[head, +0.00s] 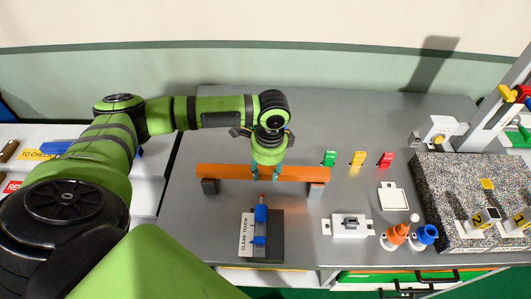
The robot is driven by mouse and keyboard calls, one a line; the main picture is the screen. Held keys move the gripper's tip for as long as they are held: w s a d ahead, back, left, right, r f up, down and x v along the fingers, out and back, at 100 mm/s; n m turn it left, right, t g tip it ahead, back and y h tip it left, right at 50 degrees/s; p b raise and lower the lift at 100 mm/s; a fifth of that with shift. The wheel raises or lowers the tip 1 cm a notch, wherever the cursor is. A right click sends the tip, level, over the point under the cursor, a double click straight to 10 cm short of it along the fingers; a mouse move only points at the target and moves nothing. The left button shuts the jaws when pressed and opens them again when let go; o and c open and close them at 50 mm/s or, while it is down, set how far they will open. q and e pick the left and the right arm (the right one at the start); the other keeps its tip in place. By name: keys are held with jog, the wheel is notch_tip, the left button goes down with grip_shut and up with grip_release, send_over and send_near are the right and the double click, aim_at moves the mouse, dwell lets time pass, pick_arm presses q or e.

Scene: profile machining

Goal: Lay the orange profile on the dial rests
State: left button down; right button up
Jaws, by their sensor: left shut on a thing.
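Pale blocks with yellow number tags (478,226) and (514,224), which look like the dial rests, stand on the speckled granite plate (450,185) at the right. Nothing lies across them. My right gripper is not in view.
A blue tool on a dark base marked CLEAR TOUCH (274,248) stands in front of the profile. A grey post (490,128) rises behind the granite.

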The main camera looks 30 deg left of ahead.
aim_at(268, 172)
pick_arm(q)
jog(key=shift+f, duration=0.1)
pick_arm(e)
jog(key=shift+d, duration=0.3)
pick_arm(q)
jog(key=shift+f, duration=0.25)
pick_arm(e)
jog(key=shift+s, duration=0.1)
pick_arm(q)
jog(key=c, duration=0.6)
grip_release()
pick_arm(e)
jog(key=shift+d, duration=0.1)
pick_arm(q)
jog(key=r, duration=1.2)
jog(key=shift+w+d, duration=0.2)
jog(key=shift+d, duration=0.2)
